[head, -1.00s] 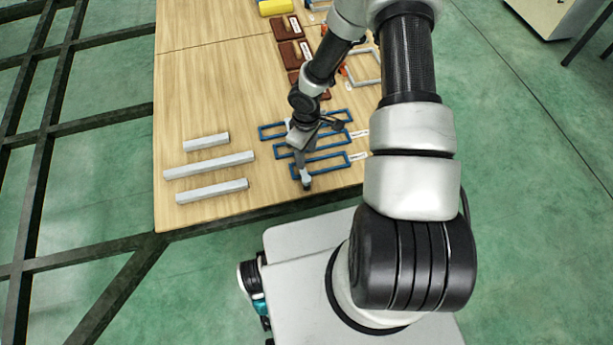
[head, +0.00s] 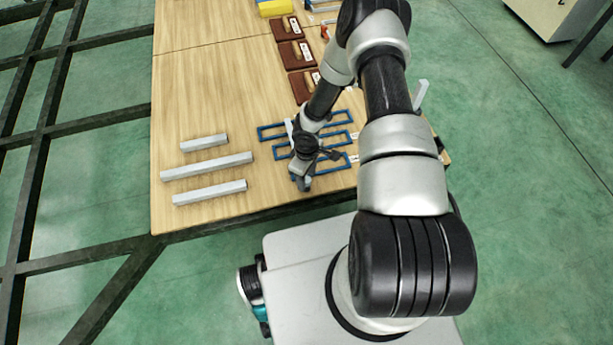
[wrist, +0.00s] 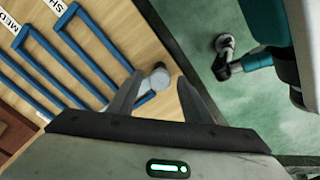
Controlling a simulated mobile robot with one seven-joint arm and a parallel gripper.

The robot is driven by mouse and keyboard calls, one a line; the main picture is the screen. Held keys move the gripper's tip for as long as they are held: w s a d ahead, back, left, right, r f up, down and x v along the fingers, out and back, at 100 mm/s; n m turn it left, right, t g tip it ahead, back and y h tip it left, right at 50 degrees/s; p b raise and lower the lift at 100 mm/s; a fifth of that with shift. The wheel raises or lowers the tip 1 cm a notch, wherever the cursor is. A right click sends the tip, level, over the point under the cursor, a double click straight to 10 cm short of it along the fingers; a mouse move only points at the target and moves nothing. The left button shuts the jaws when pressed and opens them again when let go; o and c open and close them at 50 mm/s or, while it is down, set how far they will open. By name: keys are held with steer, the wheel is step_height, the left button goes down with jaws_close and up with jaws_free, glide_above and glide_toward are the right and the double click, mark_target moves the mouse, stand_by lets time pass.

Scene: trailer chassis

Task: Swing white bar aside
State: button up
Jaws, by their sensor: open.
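My gripper (head: 303,172) is over the near part of the wooden table, above the blue frames. In the wrist view its two fingers (wrist: 160,77) are apart. A pale round-ended piece (wrist: 158,80), which looks like the end of a whitish bar, shows between them near the table edge. The rest of it is hidden behind my gripper, and I cannot tell whether the fingers touch it. Three white bars lie apart to the left: a short one (head: 204,143), a long one (head: 207,166) and a middle one (head: 210,192).
Blue frames (head: 333,164) lie flat under my gripper, with white labels. Brown blocks (head: 291,55) and a yellow piece (head: 273,7) are farther back. Dark chassis beams (head: 95,246) run left of the table (head: 185,90). Bare wood is clear at the back left.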

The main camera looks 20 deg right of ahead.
jaws_close()
